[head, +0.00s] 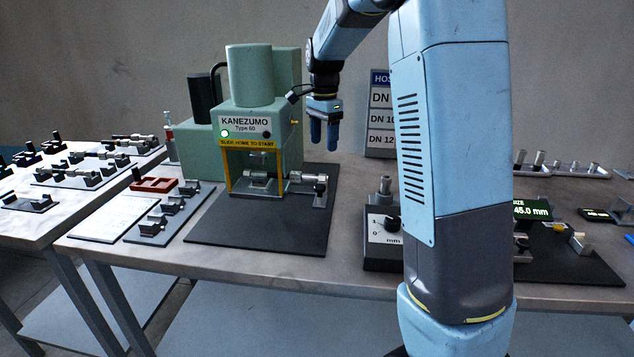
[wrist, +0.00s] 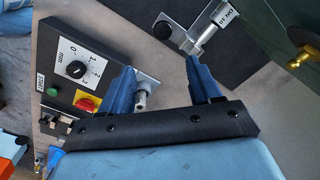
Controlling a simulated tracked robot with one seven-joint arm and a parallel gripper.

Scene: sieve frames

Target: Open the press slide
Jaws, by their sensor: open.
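The green press (head: 251,118) labelled KANEZUMO stands on a black mat, with a yellow-edged opening at its front. A sign there reads "SLIDE HOME TO START". The metal slide (head: 307,178) sits low in the opening and sticks out to the right, with a dark end. In the wrist view a metal part with a DN label and a dark knob, seemingly the slide (wrist: 205,32), lies beyond the fingers. My gripper (head: 324,143) points down, open and empty, above and right of the slide, apart from it. It also shows in the wrist view (wrist: 160,82).
A control box with a dial (head: 383,225) stands right of the mat; it fills the left of the wrist view (wrist: 78,68). A DN sign (head: 379,115) stands behind. A fixture rack (head: 165,215) and white plate (head: 113,217) lie left. My arm hides part of the right bench.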

